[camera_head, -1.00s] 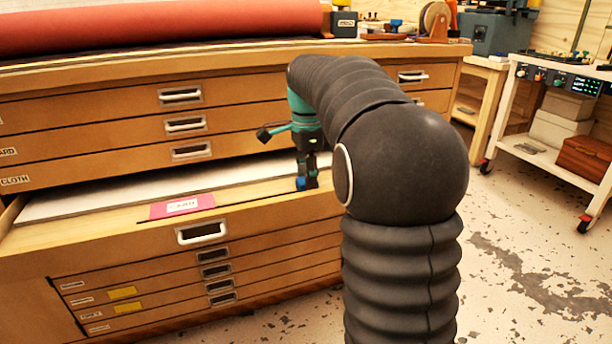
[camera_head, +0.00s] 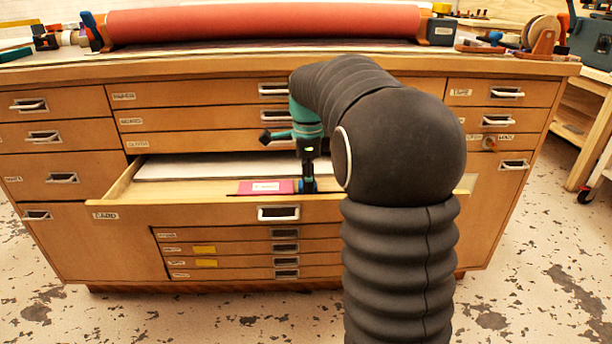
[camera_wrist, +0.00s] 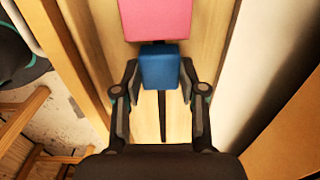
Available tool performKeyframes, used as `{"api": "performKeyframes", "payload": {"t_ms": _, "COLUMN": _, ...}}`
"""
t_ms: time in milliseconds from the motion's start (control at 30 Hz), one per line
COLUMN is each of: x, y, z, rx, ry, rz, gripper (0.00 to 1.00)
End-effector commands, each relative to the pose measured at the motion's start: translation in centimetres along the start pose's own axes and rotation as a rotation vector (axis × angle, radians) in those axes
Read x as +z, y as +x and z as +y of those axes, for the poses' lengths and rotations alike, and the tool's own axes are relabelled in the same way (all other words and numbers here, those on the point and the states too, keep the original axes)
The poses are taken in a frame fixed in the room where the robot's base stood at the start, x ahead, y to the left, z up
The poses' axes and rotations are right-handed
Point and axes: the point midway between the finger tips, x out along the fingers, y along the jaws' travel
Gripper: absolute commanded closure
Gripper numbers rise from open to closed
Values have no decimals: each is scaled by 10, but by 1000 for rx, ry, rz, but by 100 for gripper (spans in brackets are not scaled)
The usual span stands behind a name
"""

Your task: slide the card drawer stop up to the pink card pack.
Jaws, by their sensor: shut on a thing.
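The card drawer (camera_head: 150,212) is pulled open in the head view. The pink card pack (camera_head: 266,187) with a white label lies flat in its front part. My gripper (camera_wrist: 160,78) is shut on the stop, a finger on each side.
A dark thin rail (camera_wrist: 162,115) runs along the drawer floor under the stop. A pale sheet (camera_head: 210,168) lies behind the pack. Closed drawers surround the open one. A large red roll (camera_head: 260,22) lies on the cabinet top.

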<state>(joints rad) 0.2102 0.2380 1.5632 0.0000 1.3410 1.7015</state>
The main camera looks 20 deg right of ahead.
Motion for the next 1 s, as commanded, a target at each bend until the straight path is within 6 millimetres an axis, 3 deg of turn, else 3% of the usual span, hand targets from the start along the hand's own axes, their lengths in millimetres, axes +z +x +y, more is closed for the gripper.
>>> {"api": "performKeyframes", "payload": {"t_ms": 467, "x": 1, "y": 1, "z": -2, "rx": 1, "ry": 16, "rz": 0, "gripper": 100}}
{"api": "performKeyframes", "payload": {"t_ms": 500, "x": 2, "y": 1, "z": -2, "rx": 1, "ry": 15, "rz": 0, "gripper": 52}}
{"api": "performKeyframes", "payload": {"t_ms": 567, "x": 2, "y": 1, "z": -2, "rx": 1, "ry": 15, "rz": 0, "gripper": 36}}
{"api": "performKeyframes", "payload": {"t_ms": 1000, "x": 2, "y": -8, "z": -2, "rx": -3, "ry": 14, "rz": -1, "gripper": 33}}
